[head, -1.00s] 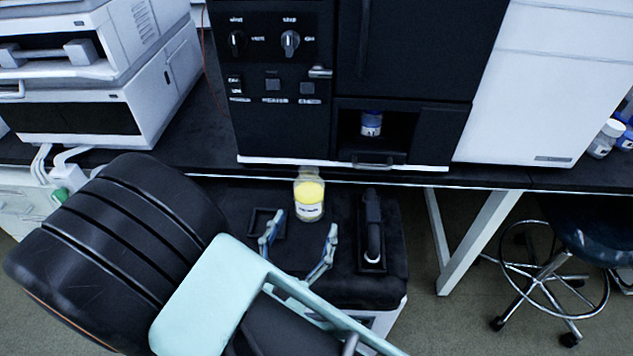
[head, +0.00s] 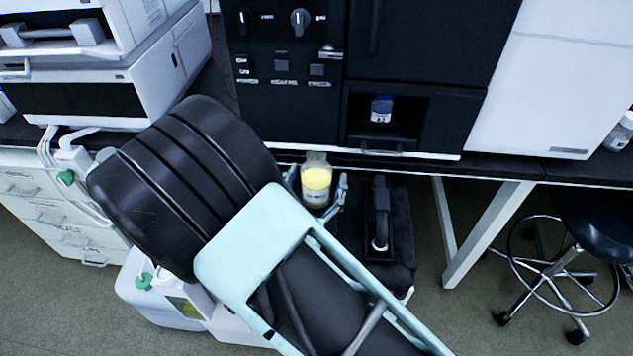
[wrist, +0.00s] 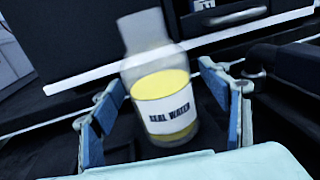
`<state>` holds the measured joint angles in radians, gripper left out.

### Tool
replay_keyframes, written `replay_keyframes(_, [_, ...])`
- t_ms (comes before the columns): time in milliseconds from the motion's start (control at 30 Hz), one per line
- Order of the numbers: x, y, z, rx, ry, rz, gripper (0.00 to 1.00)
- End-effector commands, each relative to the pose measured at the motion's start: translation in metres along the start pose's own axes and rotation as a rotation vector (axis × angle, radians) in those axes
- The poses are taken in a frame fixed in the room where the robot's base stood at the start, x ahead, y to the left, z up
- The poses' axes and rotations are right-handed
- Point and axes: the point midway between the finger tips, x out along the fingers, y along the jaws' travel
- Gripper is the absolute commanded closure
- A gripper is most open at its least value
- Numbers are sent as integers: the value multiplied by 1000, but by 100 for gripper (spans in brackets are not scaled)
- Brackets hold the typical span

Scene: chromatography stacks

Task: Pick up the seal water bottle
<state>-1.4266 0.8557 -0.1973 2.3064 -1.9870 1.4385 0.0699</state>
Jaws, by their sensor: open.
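The seal water bottle (head: 317,184) is clear with yellow liquid and a white label. It stands on a black-topped cart in front of the bench. In the wrist view the bottle (wrist: 163,100) stands between the finger pads, and its label reads "SEAL WATER". My gripper (head: 317,190) is open, with one finger on each side of the bottle. In the wrist view my gripper (wrist: 160,108) shows blue pads with a visible gap on the right side and a gap on the left. The bottle's lower back side is hidden.
A black instrument (head: 285,100) stands on the bench behind, with a small blue-capped bottle (head: 381,109) in its recess. A black handled tool (head: 380,215) sits on the cart right of the bottle. A stool (head: 560,265) stands at the right.

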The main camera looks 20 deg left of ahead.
Motion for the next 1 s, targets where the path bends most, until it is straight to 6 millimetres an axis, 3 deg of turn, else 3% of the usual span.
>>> replay_keyframes(167, [0, 0, 0, 0, 0, 0, 30])
replay_keyframes(700, [0, 0, 0, 0, 0, -1, 88])
replay_keyframes(1000, [0, 0, 3, 1, -3, -1, 90])
